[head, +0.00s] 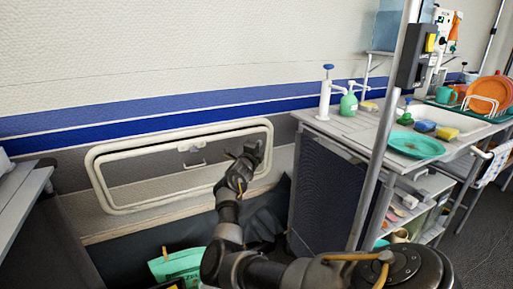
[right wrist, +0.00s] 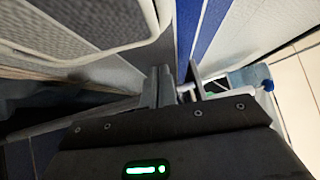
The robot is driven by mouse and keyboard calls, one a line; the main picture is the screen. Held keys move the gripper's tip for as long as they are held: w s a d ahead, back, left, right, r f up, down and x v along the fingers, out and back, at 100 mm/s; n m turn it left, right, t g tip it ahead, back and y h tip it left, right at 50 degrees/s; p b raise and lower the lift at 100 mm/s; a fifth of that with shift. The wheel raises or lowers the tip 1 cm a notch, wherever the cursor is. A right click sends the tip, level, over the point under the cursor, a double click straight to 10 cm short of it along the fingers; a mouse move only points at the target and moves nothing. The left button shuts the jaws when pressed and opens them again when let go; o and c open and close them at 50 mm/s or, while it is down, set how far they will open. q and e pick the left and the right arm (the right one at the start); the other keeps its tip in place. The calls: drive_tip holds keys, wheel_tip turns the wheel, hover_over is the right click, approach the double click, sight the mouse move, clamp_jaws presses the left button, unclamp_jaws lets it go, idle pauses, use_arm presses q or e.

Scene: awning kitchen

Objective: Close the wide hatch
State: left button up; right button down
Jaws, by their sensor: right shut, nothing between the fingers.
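The wide hatch (head: 140,170) is in the wall below the blue stripes in the head view. It has a grey panel, a rounded white rim and a small latch handle (head: 195,164) near its middle. I cannot tell whether its panel is flush or slightly ajar. My right gripper (head: 252,149) is in front of the hatch's right end, its fingers small and dark there. In the right wrist view its fingers (right wrist: 177,88) are shut and empty, beside the white rim (right wrist: 148,28). I cannot tell whether they touch it. My left gripper is not in view.
A counter with a sink (head: 455,118), a green plate (head: 415,145) and bottles stands to the right. A metal pole (head: 385,125) rises in front of it. A grey surface (head: 20,195) is at the left. A turquoise bag (head: 178,265) sits below the hatch.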

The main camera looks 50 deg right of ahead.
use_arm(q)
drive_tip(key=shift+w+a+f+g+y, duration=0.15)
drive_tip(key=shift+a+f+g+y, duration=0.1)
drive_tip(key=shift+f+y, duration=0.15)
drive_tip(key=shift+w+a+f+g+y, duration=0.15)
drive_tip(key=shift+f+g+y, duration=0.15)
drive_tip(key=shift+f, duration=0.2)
use_arm(e)
drive_tip(key=v, duration=0.3)
drive_tip(key=shift+s, duration=0.15)
